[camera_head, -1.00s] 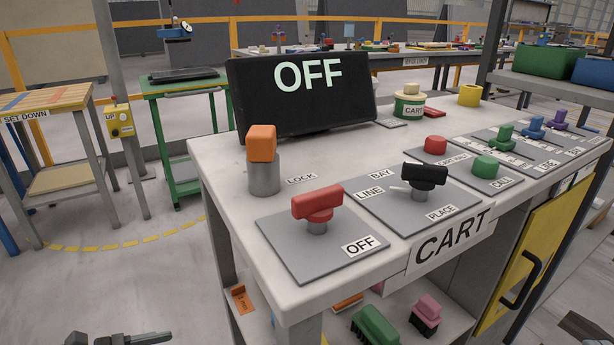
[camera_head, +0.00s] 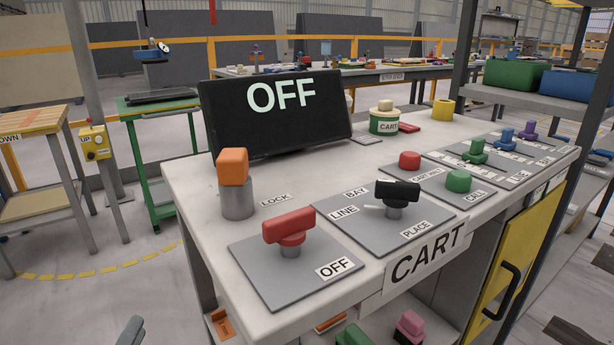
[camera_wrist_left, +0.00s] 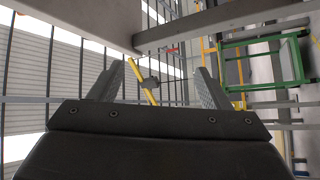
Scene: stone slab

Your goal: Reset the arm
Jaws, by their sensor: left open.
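My left gripper (camera_wrist_left: 158,88) is open in the left wrist view, its two fingers apart with nothing between them. Only a grey tip of it (camera_head: 130,332) shows at the bottom edge of the head view, in front of the cart bench and apart from it. My right gripper is in neither view. The cart bench (camera_head: 330,178) carries a red knob (camera_head: 289,226) by an OFF label, a black knob (camera_head: 397,191) on the LINE, BAY and PLACE panel, and an orange-topped post (camera_head: 233,167) by the LOCK label.
A black screen (camera_head: 275,125) reading OFF stands on the bench. Red (camera_head: 409,160) and green (camera_head: 458,181) buttons sit to the right. A green stand (camera_head: 160,106) and a wooden-topped table (camera_head: 35,121) stand at the left. Open floor lies left of the bench.

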